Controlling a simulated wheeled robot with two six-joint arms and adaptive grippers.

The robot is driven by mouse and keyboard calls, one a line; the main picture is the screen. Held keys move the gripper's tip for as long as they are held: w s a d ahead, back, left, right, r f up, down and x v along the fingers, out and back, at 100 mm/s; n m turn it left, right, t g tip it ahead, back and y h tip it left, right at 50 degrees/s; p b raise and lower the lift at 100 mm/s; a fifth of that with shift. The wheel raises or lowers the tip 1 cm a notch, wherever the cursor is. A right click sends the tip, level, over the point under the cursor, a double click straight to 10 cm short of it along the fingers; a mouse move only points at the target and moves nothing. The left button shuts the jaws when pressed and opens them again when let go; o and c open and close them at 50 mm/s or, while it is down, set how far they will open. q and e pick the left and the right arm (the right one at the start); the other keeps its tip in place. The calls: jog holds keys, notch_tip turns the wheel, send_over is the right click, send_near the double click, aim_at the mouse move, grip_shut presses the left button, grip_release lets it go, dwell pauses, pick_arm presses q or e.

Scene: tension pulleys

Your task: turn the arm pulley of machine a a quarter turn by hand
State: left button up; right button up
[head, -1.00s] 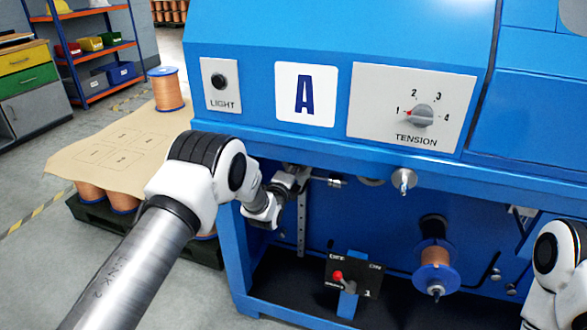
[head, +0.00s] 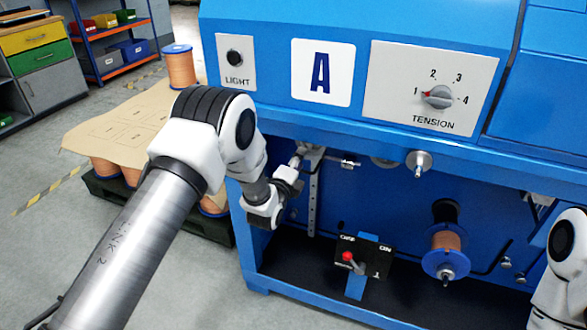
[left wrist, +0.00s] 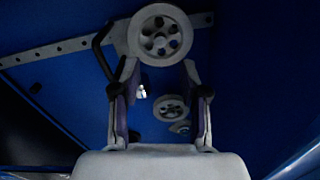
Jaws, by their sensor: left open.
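Machine A, with its letter plate (head: 321,73), fills the middle of the head view. In the left wrist view a pale spoked pulley (left wrist: 160,35) sits at the end of a grey perforated arm (left wrist: 60,52), just beyond my fingertips. My left gripper (left wrist: 160,68) is open, one finger on each side below this pulley, with nothing held. I cannot tell whether the fingers touch its rim. In the head view my left gripper (head: 298,165) points up under the machine's ledge, where the pulley is mostly hidden. My right gripper is out of view; only part of that arm shows.
A smaller pulley (left wrist: 171,107) shows deeper between my fingers. The ledge (head: 350,136) overhangs my left gripper. A switch box (head: 362,257) with a red knob and a copper spool (head: 446,250) are lower right. A covered pallet (head: 115,135) stands left.

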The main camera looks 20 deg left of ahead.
pick_arm(q)
jog(key=s, duration=0.4)
jog(key=shift+s+a, duration=0.1)
jog(key=shift+s, duration=0.3)
jog(key=s+f+g, duration=0.4)
jog(key=s+f, duration=0.4)
jog(key=f, duration=0.5)
jog(key=s+a+f+n+g, duration=0.1)
jog(key=s+f+n+g, duration=0.5)
jog(key=s, duration=0.7)
jog(key=s+f+n+g, duration=0.45)
jog(key=s+f, duration=0.25)
jog(key=s, duration=0.5)
jog(key=s+n+g, duration=0.4)
jog(key=s+n, duration=0.6)
jog(key=s, duration=0.1)
notch_tip(320, 180, up, 24)
jog(key=p, duration=2.4)
jog(key=shift+n+y, duration=0.3)
jog(key=shift+n, duration=0.05)
